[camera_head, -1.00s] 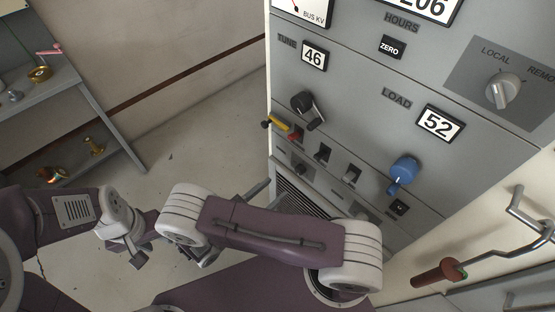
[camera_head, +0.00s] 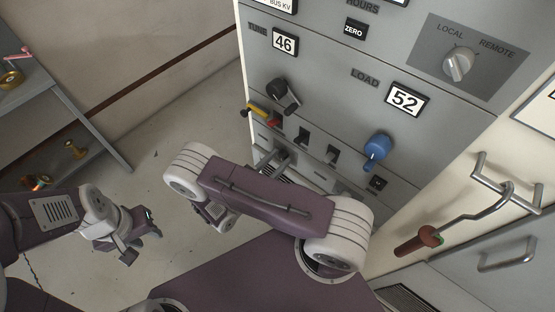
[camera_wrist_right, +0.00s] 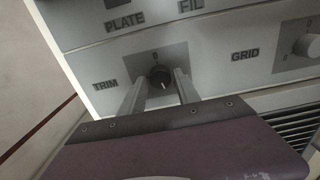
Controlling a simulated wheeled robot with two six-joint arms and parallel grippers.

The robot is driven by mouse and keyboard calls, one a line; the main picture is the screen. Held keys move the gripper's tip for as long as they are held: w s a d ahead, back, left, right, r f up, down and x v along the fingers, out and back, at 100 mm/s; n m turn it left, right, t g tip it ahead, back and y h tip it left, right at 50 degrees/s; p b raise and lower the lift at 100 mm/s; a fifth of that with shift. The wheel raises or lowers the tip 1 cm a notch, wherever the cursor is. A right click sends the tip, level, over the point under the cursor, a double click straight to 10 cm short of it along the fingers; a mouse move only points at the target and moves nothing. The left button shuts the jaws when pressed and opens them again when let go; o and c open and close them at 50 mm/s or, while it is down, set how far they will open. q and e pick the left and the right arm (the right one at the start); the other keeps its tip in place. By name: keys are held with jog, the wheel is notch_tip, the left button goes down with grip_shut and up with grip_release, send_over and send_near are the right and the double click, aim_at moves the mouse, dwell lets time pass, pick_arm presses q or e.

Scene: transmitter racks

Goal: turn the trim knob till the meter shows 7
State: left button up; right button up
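The trim knob (camera_wrist_right: 159,77) is a small dark round knob with a pale pointer line, on a grey plate under a 0 mark, beside the TRIM label in the right wrist view. My right gripper (camera_wrist_right: 160,82) is open, with one finger on each side of the knob and small gaps showing; I see no clear contact. In the head view my right gripper (camera_head: 272,158) is by the lower panel, partly hidden by my arm. My left gripper (camera_head: 143,246) is open and empty above the floor. A BUS KV meter (camera_head: 275,4) is cut off at the top, its reading out of view.
The cabinet carries a black knob (camera_head: 282,92), a blue knob (camera_head: 377,150), a LOCAL/REMOTE switch (camera_head: 458,64) and displays reading 46 (camera_head: 285,42) and 52 (camera_head: 406,99). A crank handle (camera_head: 419,240) juts out at right. A shelf (camera_head: 60,110) stands left; the floor between is clear.

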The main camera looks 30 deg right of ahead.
grip_shut()
jog(key=shift+n+p, duration=0.45)
jog(key=shift+n, duration=2.35)
jog(key=shift+o, duration=2.4)
grip_release()
